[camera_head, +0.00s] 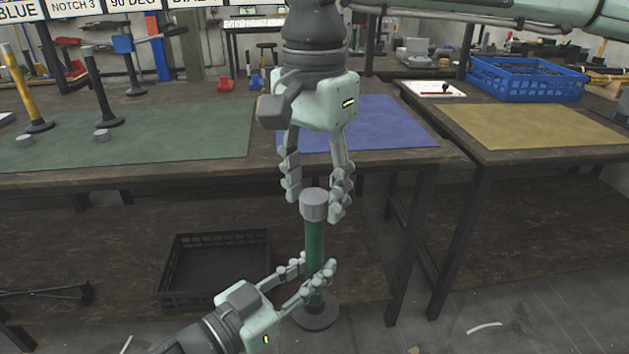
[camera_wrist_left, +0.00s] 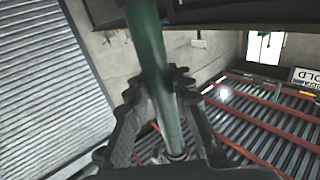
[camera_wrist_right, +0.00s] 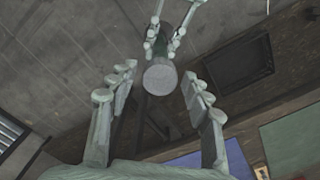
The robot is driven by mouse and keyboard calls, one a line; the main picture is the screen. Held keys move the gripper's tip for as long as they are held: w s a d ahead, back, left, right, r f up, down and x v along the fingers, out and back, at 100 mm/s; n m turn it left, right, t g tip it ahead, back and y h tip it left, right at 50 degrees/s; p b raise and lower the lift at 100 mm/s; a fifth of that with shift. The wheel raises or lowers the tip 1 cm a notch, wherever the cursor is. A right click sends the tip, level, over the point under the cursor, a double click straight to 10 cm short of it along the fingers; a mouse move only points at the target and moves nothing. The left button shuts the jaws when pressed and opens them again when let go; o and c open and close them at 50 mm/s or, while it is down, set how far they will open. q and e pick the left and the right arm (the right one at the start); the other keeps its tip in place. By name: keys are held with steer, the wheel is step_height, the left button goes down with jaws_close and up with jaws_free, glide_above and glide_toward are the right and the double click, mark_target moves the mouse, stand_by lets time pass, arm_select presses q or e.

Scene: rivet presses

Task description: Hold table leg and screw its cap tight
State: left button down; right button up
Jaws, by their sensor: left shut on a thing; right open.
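The green table leg (camera_head: 315,242) stands upright in the head view, with a dark round foot (camera_head: 317,315) at its lower end. A grey cap (camera_head: 314,204) sits at its top end. My left gripper (camera_head: 318,275) is shut on the lower part of the leg. The leg also runs between the fingers in the left wrist view (camera_wrist_left: 150,50). My right gripper (camera_head: 316,200) points down from above, open, with its fingers on either side of the cap. In the right wrist view the round cap face (camera_wrist_right: 160,77) shows between the spread fingers, apart from them.
A workbench with a green mat (camera_head: 150,135) and a blue mat (camera_head: 385,122) lies behind. A second bench at right has a yellow mat (camera_head: 530,125) and a blue crate (camera_head: 525,80). A black crate (camera_head: 213,268) sits on the lower shelf. More legs (camera_head: 97,85) stand at left.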

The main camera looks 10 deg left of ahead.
jaws_close()
steer(key=m, duration=0.6)
steer(key=shift+m, duration=0.4)
steer(key=m, duration=0.9)
steer(key=shift+o, duration=0.7)
jaws_free()
